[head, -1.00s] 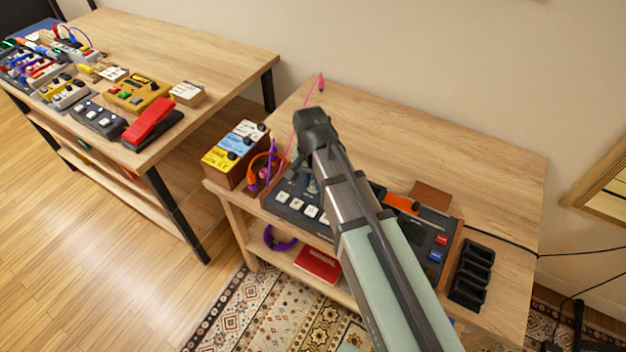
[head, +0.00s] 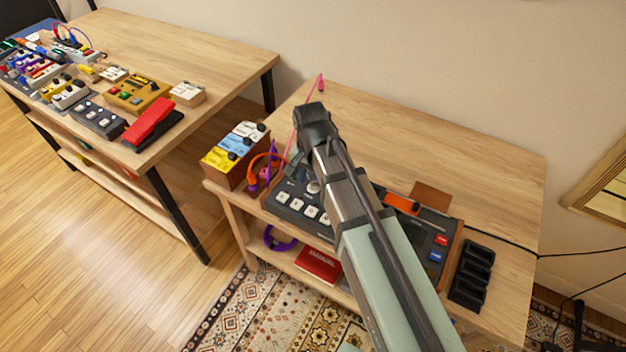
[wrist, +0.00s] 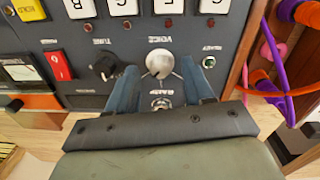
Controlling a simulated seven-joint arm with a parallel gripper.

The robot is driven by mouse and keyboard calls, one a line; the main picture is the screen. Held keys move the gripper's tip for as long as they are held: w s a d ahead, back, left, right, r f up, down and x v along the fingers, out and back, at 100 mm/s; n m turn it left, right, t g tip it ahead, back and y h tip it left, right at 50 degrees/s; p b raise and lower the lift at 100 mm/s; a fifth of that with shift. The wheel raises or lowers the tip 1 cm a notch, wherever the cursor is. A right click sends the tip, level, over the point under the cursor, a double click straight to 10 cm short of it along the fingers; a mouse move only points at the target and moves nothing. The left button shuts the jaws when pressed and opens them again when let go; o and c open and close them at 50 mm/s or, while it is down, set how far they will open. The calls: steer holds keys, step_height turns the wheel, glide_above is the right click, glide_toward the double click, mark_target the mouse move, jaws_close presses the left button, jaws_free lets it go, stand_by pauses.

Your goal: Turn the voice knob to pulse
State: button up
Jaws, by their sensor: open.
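The voice knob (wrist: 159,62) is a round, pale silver knob on the dark panel of the desk unit (head: 283,209). In the wrist view the panel appears upside down, with lettering above and below the knob. My gripper (wrist: 160,74) is open, with one blue-grey finger on each side of the voice knob. I cannot tell whether either fingertip touches it. The wrist view does not let me read the knob's setting clearly. In the head view my arm covers much of the unit, and the fingers are mostly hidden.
A black knob (wrist: 104,66) sits close beside the left finger. Orange and purple cables (head: 262,165) and a yellow-blue-white box (head: 237,150) stand left of the unit.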

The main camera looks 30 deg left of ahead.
mark_target(312, 184)
step_height(312, 184, up, 12)
steer(key=shift+a+r, duration=0.2)
steer(key=shift+r, duration=0.05)
stand_by(0.4)
stand_by(0.4)
